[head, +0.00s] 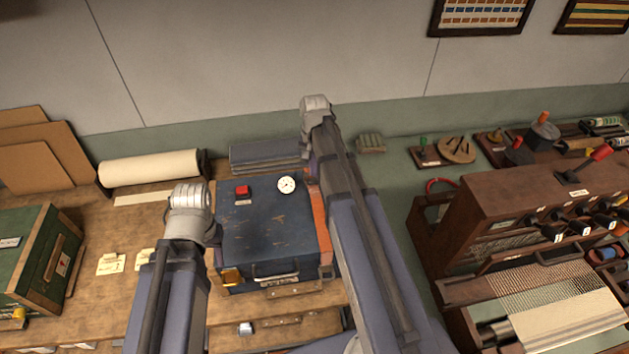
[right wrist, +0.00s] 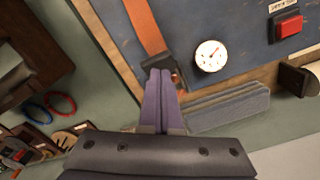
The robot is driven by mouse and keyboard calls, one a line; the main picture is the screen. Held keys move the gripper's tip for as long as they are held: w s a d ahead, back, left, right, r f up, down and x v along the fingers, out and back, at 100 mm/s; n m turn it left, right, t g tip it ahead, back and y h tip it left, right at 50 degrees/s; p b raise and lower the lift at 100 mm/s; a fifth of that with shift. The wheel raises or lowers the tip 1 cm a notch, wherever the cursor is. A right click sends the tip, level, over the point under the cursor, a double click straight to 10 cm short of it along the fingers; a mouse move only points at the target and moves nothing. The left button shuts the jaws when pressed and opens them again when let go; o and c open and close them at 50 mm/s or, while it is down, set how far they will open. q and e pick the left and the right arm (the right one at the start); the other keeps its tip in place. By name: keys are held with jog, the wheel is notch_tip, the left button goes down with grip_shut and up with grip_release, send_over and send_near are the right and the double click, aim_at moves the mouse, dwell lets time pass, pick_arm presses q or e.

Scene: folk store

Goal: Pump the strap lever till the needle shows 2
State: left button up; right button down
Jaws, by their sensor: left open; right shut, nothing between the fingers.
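A blue case (head: 268,225) stands on the wooden bench with a red button (head: 241,191) and a round white gauge (head: 286,184) on top. The gauge (right wrist: 210,56) is larger in the right wrist view. Its thin needle is visible, but its numbers are too small to read. An orange strap (right wrist: 143,25) runs along the case into a dark buckle-like lever (right wrist: 177,77). My right gripper (right wrist: 161,72) is shut and empty, its fingertips at this lever; contact is unclear. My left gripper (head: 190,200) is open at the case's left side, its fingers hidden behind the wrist.
A wooden loom-like cabinet (head: 480,215) stands at right. Small tools lie on the back ledge.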

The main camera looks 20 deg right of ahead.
aim_at(315, 180)
jog(key=shift+f, duration=0.2)
dwell(0.5)
jog(key=shift+s+a+f+b, duration=0.1)
jog(key=shift+s+f+b, duration=0.1)
jog(key=shift+f+b, duration=1.05)
jog(key=shift+s+f+b, duration=0.15)
jog(key=shift+f+b, duration=1)
jog(key=shift+b, duration=0.2)
jog(key=shift+r, duration=0.1)
notch_tip(315, 180, up, 9)
jog(key=p, duration=0.9)
